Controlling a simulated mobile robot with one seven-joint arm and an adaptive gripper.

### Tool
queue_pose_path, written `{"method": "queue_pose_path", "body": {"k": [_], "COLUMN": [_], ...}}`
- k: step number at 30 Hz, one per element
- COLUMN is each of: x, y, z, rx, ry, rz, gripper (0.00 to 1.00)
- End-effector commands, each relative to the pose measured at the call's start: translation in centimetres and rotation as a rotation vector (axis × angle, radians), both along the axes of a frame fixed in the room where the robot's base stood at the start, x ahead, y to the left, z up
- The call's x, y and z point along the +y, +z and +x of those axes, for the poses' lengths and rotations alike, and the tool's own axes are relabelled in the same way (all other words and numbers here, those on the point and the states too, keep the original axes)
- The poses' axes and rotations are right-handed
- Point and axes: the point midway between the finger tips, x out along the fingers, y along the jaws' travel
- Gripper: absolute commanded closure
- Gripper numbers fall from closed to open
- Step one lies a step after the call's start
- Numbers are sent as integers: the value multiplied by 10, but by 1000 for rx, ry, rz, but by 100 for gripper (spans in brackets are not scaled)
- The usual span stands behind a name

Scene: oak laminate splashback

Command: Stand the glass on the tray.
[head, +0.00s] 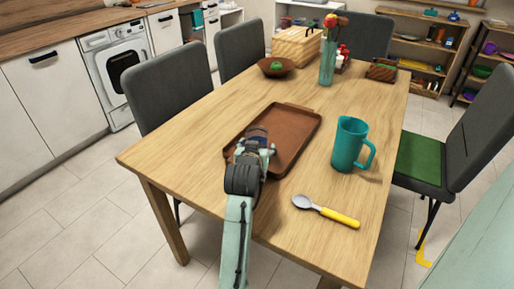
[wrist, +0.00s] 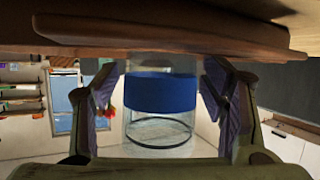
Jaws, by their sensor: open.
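The clear glass with a wide blue band (wrist: 160,93) is between the fingers of my gripper (wrist: 160,100) in the wrist view, which is upside down. The fingers are open, with a gap on each side of the glass. The glass looks upright, its base end at the brown tray (wrist: 170,38), whose rim hides the contact. In the head view my gripper (head: 257,142) is over the near left part of the tray (head: 294,146) and hides most of the glass.
A teal mug (head: 348,145) stands right of the tray. A spoon with a yellow handle (head: 325,210) lies in front of it. A brown bowl (head: 277,67), a vase with flowers (head: 327,62) and a woven box (head: 297,45) are farther back. The table between is clear.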

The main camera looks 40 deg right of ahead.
Motion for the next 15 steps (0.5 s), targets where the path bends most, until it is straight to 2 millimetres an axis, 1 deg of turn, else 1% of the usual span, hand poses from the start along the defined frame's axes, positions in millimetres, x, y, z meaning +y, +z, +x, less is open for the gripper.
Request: {"method": "queue_pose_path", "body": {"k": [5,8,11,15], "x": [0,0,7,25], "y": [0,4,6,17], "z": [0,0,-6,-24], "rx": [0,-1,-1,-3], "ry": [0,0,0,1], "rz": [0,-1,-1,-4], "gripper": [34,34,34,34]}}
